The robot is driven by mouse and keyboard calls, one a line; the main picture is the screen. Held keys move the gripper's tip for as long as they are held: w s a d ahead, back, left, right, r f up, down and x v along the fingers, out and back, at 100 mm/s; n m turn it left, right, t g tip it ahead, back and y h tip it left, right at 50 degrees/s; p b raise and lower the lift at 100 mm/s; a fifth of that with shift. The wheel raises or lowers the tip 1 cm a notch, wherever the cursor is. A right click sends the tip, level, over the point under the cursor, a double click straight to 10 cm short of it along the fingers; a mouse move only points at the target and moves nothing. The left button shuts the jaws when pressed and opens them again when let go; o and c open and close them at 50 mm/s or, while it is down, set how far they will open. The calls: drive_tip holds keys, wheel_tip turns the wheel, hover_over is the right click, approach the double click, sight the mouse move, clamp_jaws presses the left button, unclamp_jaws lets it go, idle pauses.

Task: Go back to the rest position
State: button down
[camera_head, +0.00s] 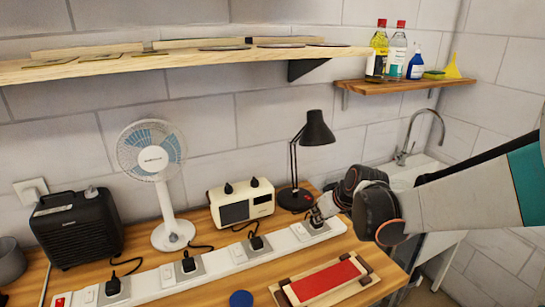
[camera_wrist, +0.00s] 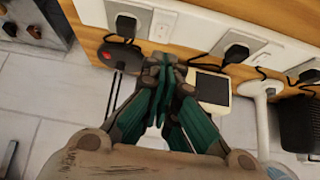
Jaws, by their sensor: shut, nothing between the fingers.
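My gripper (camera_head: 318,214) reaches in from the right, its fingertips low near the right end of a long white power strip (camera_head: 210,259), beside the lamp base. In the wrist view my gripper (camera_wrist: 170,66) has its green-sided fingers together with nothing between them. It is close to the strip's edge there; I cannot tell whether it touches. Black plugs sit along the strip, among them one near the heater (camera_head: 113,285) and one in front of the radio (camera_head: 257,242). The plug nearest my gripper is partly hidden in the head view.
A black desk lamp (camera_head: 316,130), a cream radio (camera_head: 241,203), a white fan (camera_head: 150,152) and a black heater (camera_head: 78,230) stand behind the strip. A red pad in a wooden frame (camera_head: 325,283) lies in front. Shelves with bottles (camera_head: 396,55) hang above; a sink tap (camera_head: 405,140) is behind my arm.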

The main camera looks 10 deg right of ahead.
drive_tip(key=s+r+m+h, duration=0.1)
drive_tip(key=s+r, duration=0.1)
drive_tip(key=s, duration=1.1)
drive_tip(key=s+a+r+m+h+b, duration=0.1)
drive_tip(key=s+r+m, duration=0.1)
drive_tip(key=s, duration=1.2)
drive_tip(key=shift+r+m, duration=0.3)
drive_tip(key=shift+r, duration=0.4)
drive_tip(key=shift+w+a, duration=0.1)
